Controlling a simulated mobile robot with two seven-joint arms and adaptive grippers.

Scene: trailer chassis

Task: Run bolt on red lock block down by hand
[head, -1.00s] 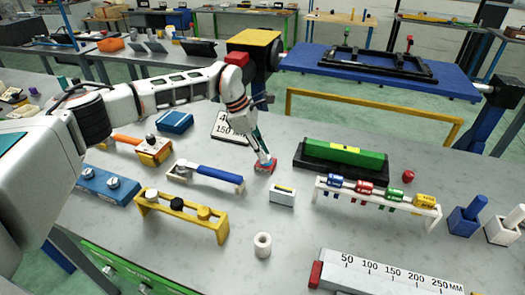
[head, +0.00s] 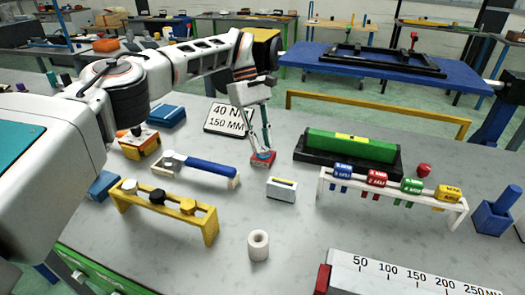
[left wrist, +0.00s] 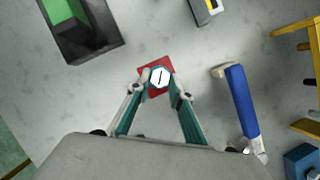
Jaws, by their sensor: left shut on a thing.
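The red lock block (head: 263,158) lies on the grey bench, left of the green level. In the left wrist view the red block (left wrist: 154,64) shows under a bolt (left wrist: 159,77) with a pale head, teal rim and dark line across it. My left gripper (head: 264,149) points down over the block. In the left wrist view its two teal fingers (left wrist: 159,84) close on the bolt head from either side. How deep the bolt sits in the block is hidden. My right gripper does not show.
A blue-handled wrench (head: 205,165) lies on a white rest left of the block. A white rack (head: 330,196) with coloured tags and a green level (head: 350,146) are at right. A sign (head: 226,119) lies behind.

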